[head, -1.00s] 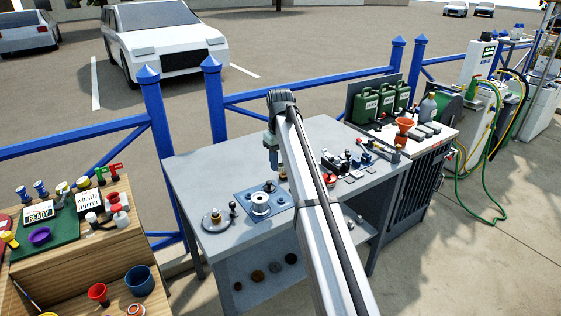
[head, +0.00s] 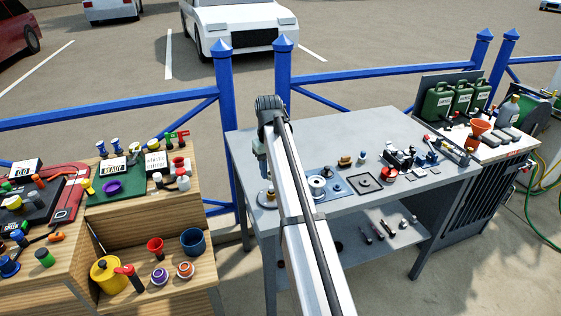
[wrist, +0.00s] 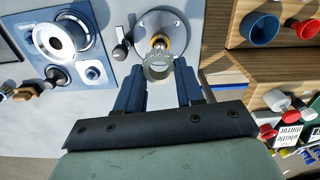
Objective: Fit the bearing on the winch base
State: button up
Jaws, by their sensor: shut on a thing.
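In the wrist view, my gripper (wrist: 158,84) is shut on a pale, notched ring, the bearing (wrist: 158,68). The winch base (wrist: 172,22) is a round silver disc with a brass-coloured centre post. The bearing overlaps its near part in this view, just short of the post; I cannot tell the height gap. In the head view, the winch base (head: 264,199) sits at the bench's left end, partly hidden by my arm. My gripper (head: 262,174) hangs above it; the fingers and bearing are not clear there.
A blue plate with a silver drum (head: 317,186) stands just right of the base. A small dark-handled part (wrist: 121,48) is beside the base. Tools and a black mechanism (head: 401,157) lie further right. A wooden stand (head: 155,215) with cups is left of the bench.

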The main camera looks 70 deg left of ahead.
jog(key=shift+a+m, duration=0.15)
jog(key=shift+m, duration=0.45)
jog(key=shift+f, duration=0.1)
jog(key=shift+f, duration=0.1)
jog(key=shift+f, duration=1.3)
jog(key=shift+f, duration=1.65)
dwell(0.5)
jog(key=o, duration=1.1)
jog(key=shift+o, duration=0.6)
jog(key=o, duration=0.3)
